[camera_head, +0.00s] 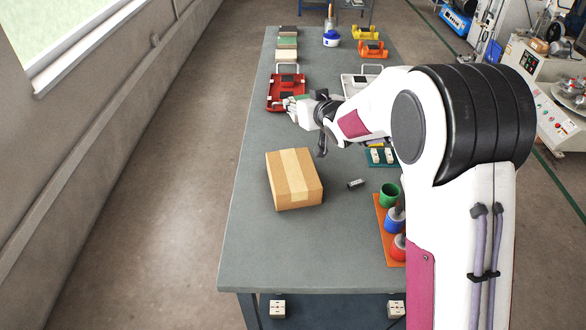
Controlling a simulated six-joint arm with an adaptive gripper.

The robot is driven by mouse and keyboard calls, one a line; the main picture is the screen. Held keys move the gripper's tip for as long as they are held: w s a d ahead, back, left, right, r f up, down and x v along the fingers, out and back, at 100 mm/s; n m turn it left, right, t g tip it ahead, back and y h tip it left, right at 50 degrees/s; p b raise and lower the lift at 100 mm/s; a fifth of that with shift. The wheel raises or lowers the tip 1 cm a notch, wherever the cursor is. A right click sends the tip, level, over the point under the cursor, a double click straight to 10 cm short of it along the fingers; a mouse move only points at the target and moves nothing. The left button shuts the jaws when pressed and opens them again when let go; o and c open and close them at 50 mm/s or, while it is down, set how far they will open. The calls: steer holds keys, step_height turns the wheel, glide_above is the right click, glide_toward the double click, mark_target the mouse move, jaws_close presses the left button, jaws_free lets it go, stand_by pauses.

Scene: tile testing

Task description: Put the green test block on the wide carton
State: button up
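The wide carton (294,181) is a closed brown cardboard box with a pale tape strip, on the near middle of the table. Its top is bare. My gripper (285,104) is beyond the carton, over the near edge of the red tray. A small green patch (302,97) shows right at my gripper; it may be the green test block, but it is too small and partly hidden to tell whether it is held. The fingers are too small to tell open from shut. A row of tan and greenish blocks (287,43) lies at the far left of the table.
The red tray (273,92) holds dark items. A white tray (348,83) is partly behind my arm. A small dark block (356,184) lies right of the carton. Green, blue and red cups (389,194) stand on an orange board at the right edge. The table left of the carton is clear.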

steer(key=s+a+f, duration=0.1)
steer(key=s+a, duration=0.1)
steer(key=s, duration=0.6)
steer(key=shift+s+n+y, duration=0.3)
steer(key=shift+y, duration=0.1)
steer(key=shift+a+f, duration=0.1)
steer(key=shift+f, duration=0.05)
glide_above(293, 169)
steer(key=shift+f, duration=3.1)
steer(key=shift+f, duration=0.1)
steer(key=shift+f, duration=1.8)
steer(key=shift+f, duration=0.1)
